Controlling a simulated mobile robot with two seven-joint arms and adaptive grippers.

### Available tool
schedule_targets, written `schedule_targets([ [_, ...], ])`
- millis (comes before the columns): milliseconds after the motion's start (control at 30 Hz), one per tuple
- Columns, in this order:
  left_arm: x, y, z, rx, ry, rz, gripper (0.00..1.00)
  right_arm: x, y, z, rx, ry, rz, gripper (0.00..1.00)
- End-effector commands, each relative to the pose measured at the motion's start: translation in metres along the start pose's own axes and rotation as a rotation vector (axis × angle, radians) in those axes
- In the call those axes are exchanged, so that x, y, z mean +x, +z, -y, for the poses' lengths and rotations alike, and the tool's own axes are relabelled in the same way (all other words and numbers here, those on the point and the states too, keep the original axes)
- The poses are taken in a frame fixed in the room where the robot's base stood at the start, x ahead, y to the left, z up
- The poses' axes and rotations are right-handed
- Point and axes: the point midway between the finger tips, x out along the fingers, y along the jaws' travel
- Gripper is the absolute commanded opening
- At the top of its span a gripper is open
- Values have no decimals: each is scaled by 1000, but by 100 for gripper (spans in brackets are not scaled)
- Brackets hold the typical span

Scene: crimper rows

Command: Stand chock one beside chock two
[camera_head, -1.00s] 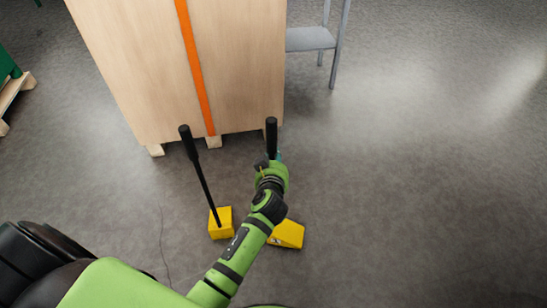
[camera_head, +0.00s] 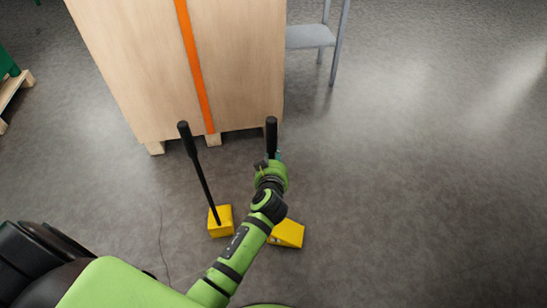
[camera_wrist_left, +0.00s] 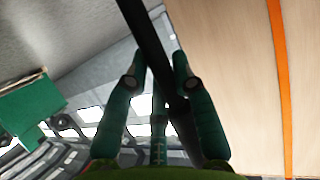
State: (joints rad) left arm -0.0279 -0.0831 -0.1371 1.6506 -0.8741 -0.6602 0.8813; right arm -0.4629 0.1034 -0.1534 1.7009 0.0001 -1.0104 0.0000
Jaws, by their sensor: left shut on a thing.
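Two yellow wedge chocks with long black handles are in the head view, in front of a wooden crate. The left chock (camera_head: 220,222) stands on the floor, and its handle leans up to the left. The right chock (camera_head: 288,234) is partly hidden by my left arm; I cannot tell whether it touches the floor. My left gripper (camera_head: 273,161) is shut on the right chock's black handle (camera_head: 271,132). In the left wrist view the fingers (camera_wrist_left: 160,78) close around this dark handle (camera_wrist_left: 148,38). I cannot read which chock is one or two. My right gripper is not in view.
The tall wooden crate (camera_head: 240,70) with an orange strap (camera_head: 194,65) stands on wooden feet just behind the chocks. A grey metal step stand (camera_head: 310,37) is at its right. A green object (camera_head: 8,65) on a pallet is far left. Floor to the right is clear.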

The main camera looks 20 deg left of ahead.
Motion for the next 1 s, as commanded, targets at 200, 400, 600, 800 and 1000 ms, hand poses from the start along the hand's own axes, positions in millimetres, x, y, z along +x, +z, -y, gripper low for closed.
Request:
schedule_targets([
  [200, 2, -2, -2, -6, 5, -14, 0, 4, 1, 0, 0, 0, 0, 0],
  [400, 3, 1, -2, -6, 5, -14, 0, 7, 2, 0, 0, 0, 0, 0],
  [600, 2, 1, -1, -4, 4, -10, 53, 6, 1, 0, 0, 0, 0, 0],
  [800, 2, 11, 1, 4, -4, 10, 53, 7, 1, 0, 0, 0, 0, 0],
  [1000, -14, 10, 0, -2, 0, 6, 53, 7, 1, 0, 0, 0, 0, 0],
])
